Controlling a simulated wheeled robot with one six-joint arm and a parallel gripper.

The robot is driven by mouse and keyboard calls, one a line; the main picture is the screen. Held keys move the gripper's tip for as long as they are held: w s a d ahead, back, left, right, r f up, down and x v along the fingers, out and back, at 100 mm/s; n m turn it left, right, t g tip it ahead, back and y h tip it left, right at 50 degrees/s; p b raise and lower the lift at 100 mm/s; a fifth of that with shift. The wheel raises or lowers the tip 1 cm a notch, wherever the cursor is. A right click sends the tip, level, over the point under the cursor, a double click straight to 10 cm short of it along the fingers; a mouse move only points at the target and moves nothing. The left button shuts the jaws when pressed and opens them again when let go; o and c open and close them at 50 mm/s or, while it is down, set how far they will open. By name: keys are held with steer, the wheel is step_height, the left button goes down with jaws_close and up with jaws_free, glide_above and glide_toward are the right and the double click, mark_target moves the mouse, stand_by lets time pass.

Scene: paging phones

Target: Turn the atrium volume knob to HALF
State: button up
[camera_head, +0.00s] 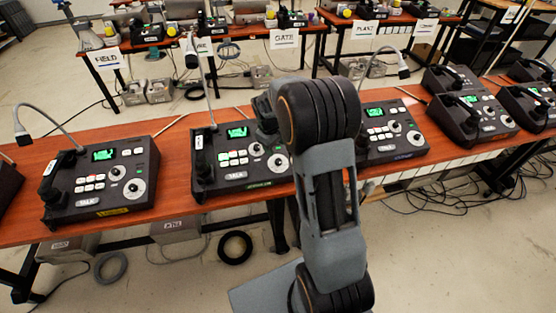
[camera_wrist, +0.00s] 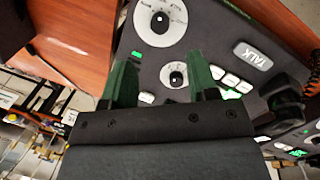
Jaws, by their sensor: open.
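The middle console (camera_head: 225,178) is a dark paging phone on the near table, with a green screen, white buttons, a TALK key, a small upper knob (camera_head: 257,149) and a larger lower dial (camera_head: 277,162). Its green front label is too small to read. My gripper is over this console, its fingers mostly hidden by my arm in the head view. In the wrist view my gripper (camera_wrist: 161,75) is open. The small knob (camera_wrist: 176,77) on its white disc lies between the two green fingers, nearer the right one; contact cannot be told. The large dial (camera_wrist: 160,18) is beyond the fingertips.
Similar consoles stand to the left (camera_head: 100,185) and right (camera_head: 392,135) on the wooden table (camera_head: 175,135). Gooseneck microphones (camera_head: 192,60) rise behind them. More phones crowd the right end. Cables lie on the floor. Signed tables stand behind.

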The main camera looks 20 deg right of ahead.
mark_target(278, 160)
steer(key=f, duration=0.3)
steer(key=d+f, duration=0.1)
steer(key=f, duration=0.5)
steer(key=shift+w+d, duration=0.25)
steer(key=shift+w, duration=0.05)
steer(key=shift+r, duration=0.1)
steer(key=c, duration=0.9)
